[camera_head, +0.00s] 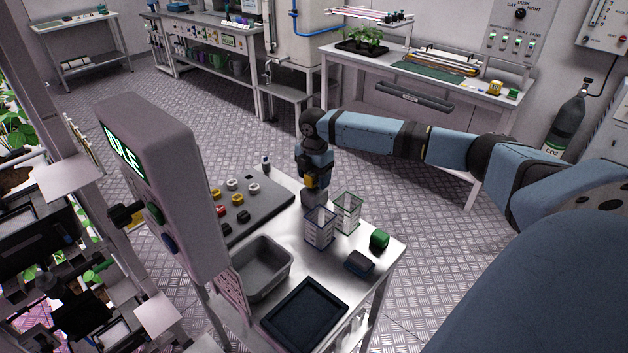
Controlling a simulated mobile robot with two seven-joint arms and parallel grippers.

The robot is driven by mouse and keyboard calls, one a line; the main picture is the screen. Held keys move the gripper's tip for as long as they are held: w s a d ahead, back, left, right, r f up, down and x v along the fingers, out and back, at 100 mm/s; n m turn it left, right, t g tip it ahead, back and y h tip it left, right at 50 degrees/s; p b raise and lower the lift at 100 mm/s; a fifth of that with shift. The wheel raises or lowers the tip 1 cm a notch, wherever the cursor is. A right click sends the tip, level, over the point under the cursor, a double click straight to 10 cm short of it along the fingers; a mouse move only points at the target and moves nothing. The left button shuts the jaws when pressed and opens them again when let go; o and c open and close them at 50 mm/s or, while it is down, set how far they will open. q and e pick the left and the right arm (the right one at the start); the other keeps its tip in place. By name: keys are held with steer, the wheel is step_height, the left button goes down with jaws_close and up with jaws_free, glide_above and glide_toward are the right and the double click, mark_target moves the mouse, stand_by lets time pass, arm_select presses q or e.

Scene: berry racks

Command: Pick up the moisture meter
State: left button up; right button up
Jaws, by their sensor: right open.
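My right gripper (313,200) points down over the back edge of the metal table (335,283), just behind two clear holders. Its fingertips are small and partly hidden by the nearer holder (320,228); I see nothing clearly held in them. No object is plainly recognisable as the moisture meter. A dark blue-grey block (359,263) and a small green object (379,239) lie at the table's right end, to the right of and nearer than the gripper. My left gripper is out of view.
A grey board (262,217) with several coloured round pieces lies at the table's left. A grey bin (262,268) and a black tray (304,312) are in front. The second clear holder (347,212) stands right of the gripper. A tall IDLE display post (168,170) blocks the left.

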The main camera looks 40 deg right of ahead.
steer(key=c, duration=1.1)
steer(key=shift+o, duration=0.2)
steer(key=shift+r, duration=0.15)
